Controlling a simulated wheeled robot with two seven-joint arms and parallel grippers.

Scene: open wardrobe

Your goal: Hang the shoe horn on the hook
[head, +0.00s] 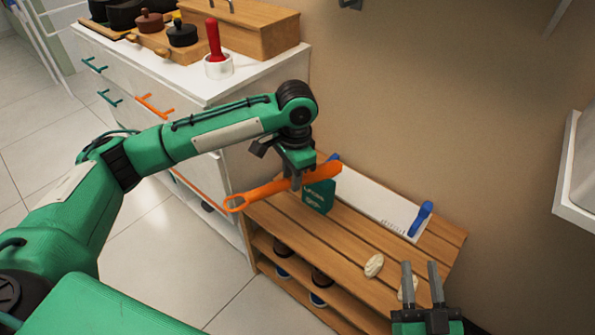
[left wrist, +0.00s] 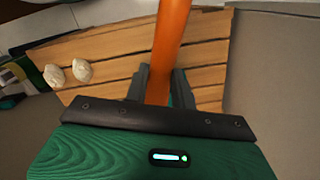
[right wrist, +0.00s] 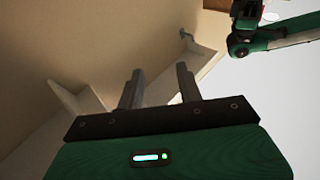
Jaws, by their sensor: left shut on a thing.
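The orange shoe horn (head: 265,190) has a loop with a hole at its left end. My left gripper (head: 296,182) is shut on it and holds it above the slatted wooden bench. In the left wrist view the orange shaft (left wrist: 170,35) passes between the fingers. A dark hook (head: 350,4) is on the wall at the top edge of the head view, partly cut off. A small hook-like fitting (right wrist: 187,36) also shows in the right wrist view. My right gripper (head: 420,270) is open and empty over the bench's front right; its fingers (right wrist: 158,85) stand apart.
The wooden bench (head: 385,262) carries a green box (head: 318,196), a white board with blue ends (head: 375,203) and pale oval things (head: 374,265). Shoes sit on its lower shelf. A white dresser (head: 190,85) stands left.

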